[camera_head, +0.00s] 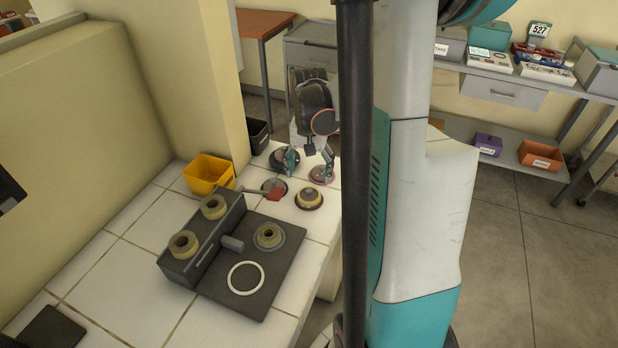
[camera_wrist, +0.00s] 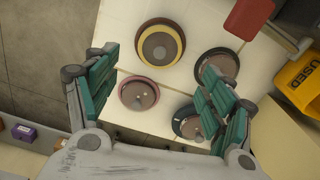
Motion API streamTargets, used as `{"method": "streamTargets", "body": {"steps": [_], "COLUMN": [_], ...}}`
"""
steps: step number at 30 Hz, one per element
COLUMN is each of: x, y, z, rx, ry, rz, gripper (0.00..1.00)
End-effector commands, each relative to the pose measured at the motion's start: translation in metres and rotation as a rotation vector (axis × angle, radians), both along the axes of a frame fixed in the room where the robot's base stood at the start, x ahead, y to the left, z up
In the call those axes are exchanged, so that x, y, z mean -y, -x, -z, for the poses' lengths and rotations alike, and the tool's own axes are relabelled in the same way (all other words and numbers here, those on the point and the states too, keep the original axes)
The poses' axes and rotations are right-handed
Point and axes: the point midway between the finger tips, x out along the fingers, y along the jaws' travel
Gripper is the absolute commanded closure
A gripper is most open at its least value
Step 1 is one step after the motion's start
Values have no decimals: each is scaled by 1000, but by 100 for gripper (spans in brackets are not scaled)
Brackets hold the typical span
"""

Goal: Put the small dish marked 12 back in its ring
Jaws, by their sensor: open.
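My gripper (camera_head: 309,168) is open and empty above the far end of the tiled counter. In the wrist view its fingers (camera_wrist: 160,75) stand wide apart, with a small round dish with a reddish rim (camera_wrist: 139,93) below and between them. That dish also shows in the head view (camera_head: 320,175). A dark-rimmed dish (camera_wrist: 184,121) is partly hidden by the right finger. Another dark-rimmed dish (camera_wrist: 217,62) and a larger yellow-ringed one (camera_wrist: 160,46) stand beyond. No number is legible, so I cannot tell which dish is marked 12.
A yellow bin marked USED (camera_head: 208,174) stands left of the dishes, with a red object (camera_head: 275,194) near it. A black apparatus (camera_head: 283,279) with a white ring (camera_head: 245,278) and tan round parts fills the nearer counter. Bare tiles (camera_head: 130,238) lie left.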

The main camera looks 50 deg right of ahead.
Motion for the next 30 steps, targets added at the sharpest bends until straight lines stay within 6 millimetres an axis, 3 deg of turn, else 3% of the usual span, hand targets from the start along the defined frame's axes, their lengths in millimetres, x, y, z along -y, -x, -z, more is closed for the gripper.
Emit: {"method": "streamTargets", "body": {"steps": [3, 7, 27, 30], "x": [0, 0, 0, -9], "y": [0, 0, 0, -6], "z": [-20, -31, -34, -39], "rx": [0, 0, 0, 16], "ry": [0, 0, 0, -3], "rz": [0, 0, -1, -28], "gripper": [25, 25, 25, 25]}}
